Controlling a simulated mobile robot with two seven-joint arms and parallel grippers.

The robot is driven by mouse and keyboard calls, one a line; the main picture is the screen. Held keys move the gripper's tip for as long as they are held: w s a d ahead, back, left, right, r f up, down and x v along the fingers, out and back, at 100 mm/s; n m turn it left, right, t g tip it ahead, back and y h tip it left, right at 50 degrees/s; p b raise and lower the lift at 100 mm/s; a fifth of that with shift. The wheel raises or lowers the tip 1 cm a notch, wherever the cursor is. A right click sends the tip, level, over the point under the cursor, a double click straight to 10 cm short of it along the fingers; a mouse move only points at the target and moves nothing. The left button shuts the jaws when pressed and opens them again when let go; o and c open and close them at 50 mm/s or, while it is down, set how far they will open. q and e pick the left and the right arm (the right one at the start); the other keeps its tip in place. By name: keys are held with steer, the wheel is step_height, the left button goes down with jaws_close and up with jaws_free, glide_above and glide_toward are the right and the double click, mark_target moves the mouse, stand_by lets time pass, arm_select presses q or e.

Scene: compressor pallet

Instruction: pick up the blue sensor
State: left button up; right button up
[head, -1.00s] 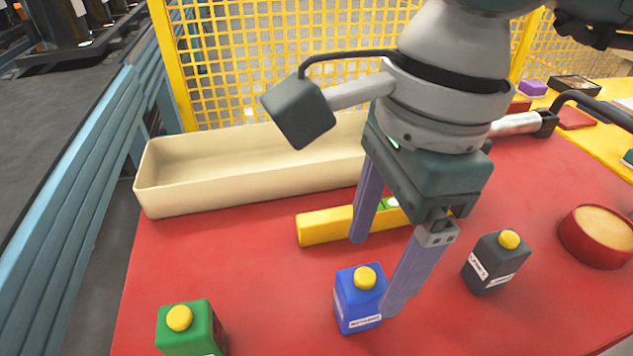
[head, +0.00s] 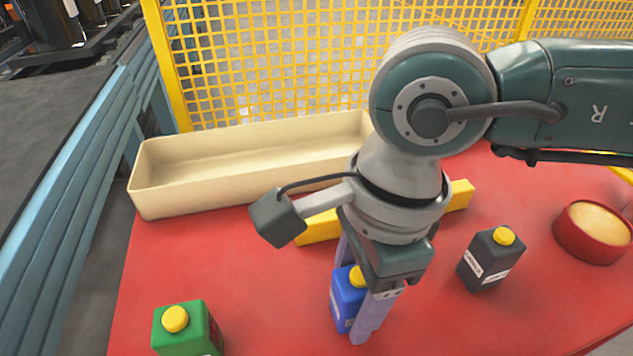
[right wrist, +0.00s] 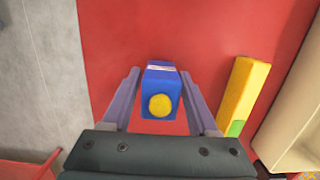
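The blue sensor (head: 346,297) is a small blue box with a yellow cap and a white label, upright on the red table. My right gripper (head: 352,312) is lowered around it, with a finger on either side. In the right wrist view the blue sensor (right wrist: 160,90) is between the open fingers of the right gripper (right wrist: 163,88), with a gap on each side. In the head view the near finger and the gripper body hide part of the sensor. My left gripper is not in view.
A green box (head: 187,330) stands at the front left and a dark grey box (head: 489,260) to the right. A yellow level (head: 318,229) lies behind the gripper. A beige tray (head: 165,204) is at the back. A red round tin (head: 594,247) stands at the right.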

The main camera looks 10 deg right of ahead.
jaws_close()
stand_by(0.5)
